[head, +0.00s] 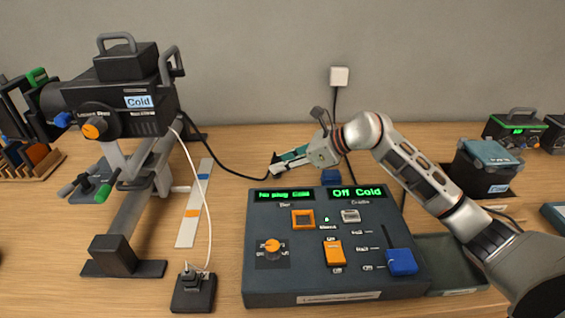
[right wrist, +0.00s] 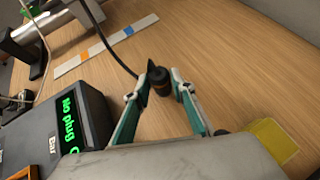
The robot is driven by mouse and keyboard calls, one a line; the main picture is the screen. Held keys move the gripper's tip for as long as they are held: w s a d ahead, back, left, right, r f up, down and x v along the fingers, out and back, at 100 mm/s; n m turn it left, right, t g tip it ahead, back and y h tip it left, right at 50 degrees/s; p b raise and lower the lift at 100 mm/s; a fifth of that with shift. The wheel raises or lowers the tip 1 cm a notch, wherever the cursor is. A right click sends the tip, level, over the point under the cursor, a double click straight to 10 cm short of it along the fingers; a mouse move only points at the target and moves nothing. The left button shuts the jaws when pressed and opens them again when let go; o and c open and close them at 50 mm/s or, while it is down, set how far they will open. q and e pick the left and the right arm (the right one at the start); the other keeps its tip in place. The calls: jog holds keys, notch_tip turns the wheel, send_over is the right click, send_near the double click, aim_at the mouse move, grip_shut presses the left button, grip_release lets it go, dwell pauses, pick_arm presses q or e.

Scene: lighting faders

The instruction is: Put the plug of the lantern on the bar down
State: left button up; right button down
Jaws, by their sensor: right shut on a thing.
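The black lantern (head: 120,100), labelled "Cold", is mounted on the grey bar (head: 140,205) at the left. A black cable (head: 225,171) runs from it across the table to my right gripper (head: 279,163). In the right wrist view, the black plug (right wrist: 159,80) is between the fingertips of my right gripper (right wrist: 157,92), with the cable at its far end. The gripper is shut on it, behind the console (head: 330,284). Whether the plug touches the table is hard to tell. The console displays read "No plug Cold" and "Off Cold". My left gripper is not in view.
A black socket box (head: 194,292) with a white cord stands front left. A white strip with coloured marks (head: 193,225) lies beside the bar. A dark tray (head: 445,260) is right of the console. Wood behind the console is mostly clear.

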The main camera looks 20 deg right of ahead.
jog(key=shift+f, duration=0.35)
jog(key=c, duration=1.7)
grip_release()
jog(key=shift+r, duration=0.1)
jog(key=shift+r, duration=0.35)
jog(key=v, duration=1.2)
jog(key=shift+f, duration=0.15)
